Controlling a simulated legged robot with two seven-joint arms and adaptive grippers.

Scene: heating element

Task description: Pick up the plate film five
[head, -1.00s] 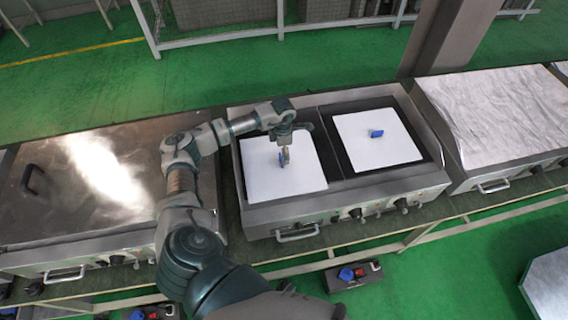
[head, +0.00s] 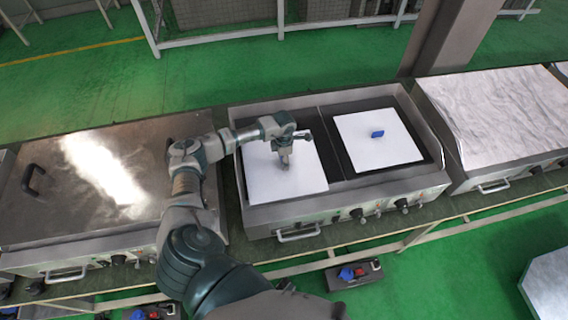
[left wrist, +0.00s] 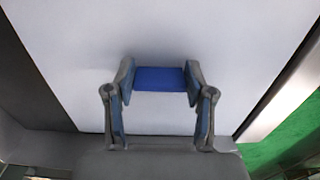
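A white square plate film (head: 301,185) lies in the left bay of the middle heating unit, with a blue handle block on it. The left wrist view shows this white sheet (left wrist: 230,45) and the blue block (left wrist: 160,79). My left gripper (head: 284,163) is down over the block, which it hides in the head view. In the left wrist view its two fingers (left wrist: 160,84) stand at either end of the block, seemingly touching it. Whether they grip it I cannot tell. The sheet looks flat. My right gripper is not in view.
A second white plate (head: 375,150) with a blue block (head: 377,134) lies in the right bay. The metal rim of the unit (head: 270,224) surrounds both bays. Closed steel units stand at the left (head: 60,215) and right (head: 500,115).

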